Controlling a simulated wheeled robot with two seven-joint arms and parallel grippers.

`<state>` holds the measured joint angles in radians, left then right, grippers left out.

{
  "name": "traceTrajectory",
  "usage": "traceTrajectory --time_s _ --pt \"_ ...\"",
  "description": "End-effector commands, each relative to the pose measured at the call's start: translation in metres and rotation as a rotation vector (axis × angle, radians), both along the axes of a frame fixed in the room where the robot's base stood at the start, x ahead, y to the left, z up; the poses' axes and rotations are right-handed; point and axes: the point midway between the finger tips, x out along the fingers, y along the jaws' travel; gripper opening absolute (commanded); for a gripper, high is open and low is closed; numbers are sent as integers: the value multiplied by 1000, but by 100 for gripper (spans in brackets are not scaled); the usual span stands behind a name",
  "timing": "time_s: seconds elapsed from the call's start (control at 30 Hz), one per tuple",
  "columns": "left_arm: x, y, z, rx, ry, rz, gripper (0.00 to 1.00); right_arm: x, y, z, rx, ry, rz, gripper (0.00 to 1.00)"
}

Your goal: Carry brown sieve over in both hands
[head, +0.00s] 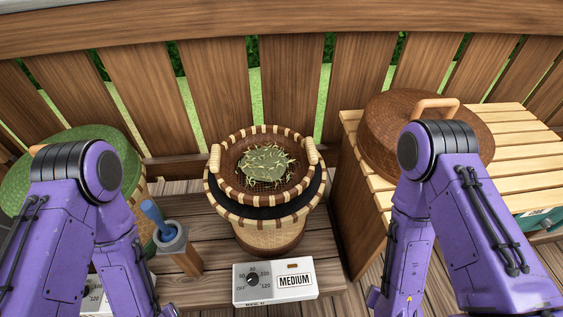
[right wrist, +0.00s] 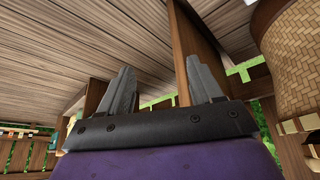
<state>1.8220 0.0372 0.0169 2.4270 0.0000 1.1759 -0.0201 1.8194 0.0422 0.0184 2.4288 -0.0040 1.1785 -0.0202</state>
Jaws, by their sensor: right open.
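The brown sieve (head: 233,183) rests on top of a woven basket stand with a black pan rim, in the middle of the head view. It has a striped rim, a light wrapped handle on each side, and green leaves (head: 267,163) heaped on its mesh. My purple arms stand to its left and right, both apart from it. My left gripper is out of the head view. My right gripper (right wrist: 160,92) shows in the right wrist view, open, with nothing between its fingers. A woven basket wall (right wrist: 295,55) shows to the right there.
A brown lid with a wooden handle (head: 375,125) lies on a slatted wooden table (head: 510,150) at right. A green round lid (head: 95,140) is at left. A blue-handled tool (head: 155,217) stands in a holder. A control box marked MEDIUM (head: 275,281) sits in front.

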Motion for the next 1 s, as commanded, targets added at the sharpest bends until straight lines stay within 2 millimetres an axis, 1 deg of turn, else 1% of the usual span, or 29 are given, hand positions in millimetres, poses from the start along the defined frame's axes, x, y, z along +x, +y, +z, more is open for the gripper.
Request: traceTrajectory --time_s 0.03,0.07,0.1,0.17,0.2,0.27,0.3,0.33,0.4,0.43,0.5,0.53,0.6,0.83,0.97,1.0 --pt "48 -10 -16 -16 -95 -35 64 48 13 -16 23 -95 35 65" --pt "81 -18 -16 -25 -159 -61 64 80 22 -17 35 -158 66 65" --pt "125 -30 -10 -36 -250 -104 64 126 36 -12 50 -247 115 65" --pt "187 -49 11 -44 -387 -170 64 189 58 10 65 -385 191 65" --pt "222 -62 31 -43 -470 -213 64 224 71 30 67 -468 241 65" --pt "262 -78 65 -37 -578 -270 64 264 88 64 63 -579 304 65" --pt "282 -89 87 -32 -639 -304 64 284 97 86 58 -641 340 65" --pt "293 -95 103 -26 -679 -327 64 296 103 102 52 -682 365 65" --pt "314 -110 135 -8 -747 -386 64 317 117 135 32 -751 432 65" --pt "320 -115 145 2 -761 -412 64 322 123 145 22 -766 462 65" --pt "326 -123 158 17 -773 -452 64 329 130 159 3 -781 507 65" --pt "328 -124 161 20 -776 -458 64 330 131 162 -1 -784 515 65" --pt "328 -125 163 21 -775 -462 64 330 132 164 -3 -782 520 65" --pt "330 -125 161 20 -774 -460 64 332 131 162 -2 -781 515 65" --pt "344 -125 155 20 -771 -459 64 346 133 155 -1 -779 515 65" --pt "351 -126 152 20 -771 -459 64 353 133 152 -1 -779 515 65"
